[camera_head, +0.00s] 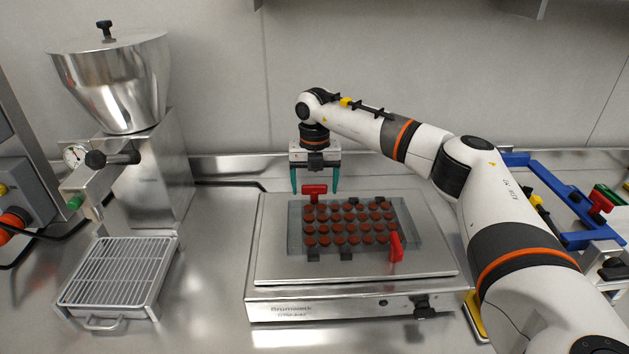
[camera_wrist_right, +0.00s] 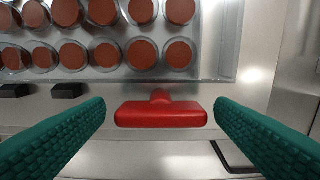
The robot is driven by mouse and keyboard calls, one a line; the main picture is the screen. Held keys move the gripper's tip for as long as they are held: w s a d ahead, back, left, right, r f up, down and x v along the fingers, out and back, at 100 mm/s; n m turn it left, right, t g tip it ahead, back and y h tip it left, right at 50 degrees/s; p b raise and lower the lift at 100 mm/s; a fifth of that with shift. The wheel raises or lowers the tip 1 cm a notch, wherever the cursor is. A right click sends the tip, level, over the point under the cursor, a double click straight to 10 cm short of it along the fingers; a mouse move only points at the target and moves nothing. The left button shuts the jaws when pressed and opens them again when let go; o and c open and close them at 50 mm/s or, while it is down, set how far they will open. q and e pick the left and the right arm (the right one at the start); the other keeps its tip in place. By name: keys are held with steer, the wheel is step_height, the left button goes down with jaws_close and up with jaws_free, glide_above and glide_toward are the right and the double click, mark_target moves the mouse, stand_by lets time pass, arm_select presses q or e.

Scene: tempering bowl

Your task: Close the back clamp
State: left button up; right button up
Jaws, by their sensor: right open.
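The back clamp's red T-shaped handle (camera_head: 314,189) stands at the back left edge of the clear mould (camera_head: 413,222) on the vibrating table. My right gripper (camera_head: 315,184) points down over it, open, with one green finger on each side. In the right wrist view the red handle (camera_wrist_right: 161,114) lies between the open fingers of the right gripper (camera_wrist_right: 160,104), apart from both. The other red clamp (camera_head: 396,247) is at the mould's front right and stands up. My left gripper is not in view.
The mould holds several rows of brown chocolates (camera_head: 346,224). A steel tempering machine (camera_head: 112,80) and a wire rack (camera_head: 118,274) are at the left. A blue frame (camera_head: 545,177) is at the right, behind my arm. The wall is close behind the gripper.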

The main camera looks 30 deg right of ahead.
steer(key=shift+f, duration=0.1)
steer(key=c, duration=1)
steer(key=shift+n, duration=0.5)
steer(key=n+p, duration=0.1)
steer(key=n, duration=0.2)
steer(key=shift+n, duration=0.4)
steer(key=n, duration=0.4)
steer(key=shift+n, duration=0.3)
steer(key=n, duration=0.5)
steer(key=shift+p, duration=0.35)
steer(key=shift+w+n, duration=0.1)
steer(key=shift+n, duration=2.2)
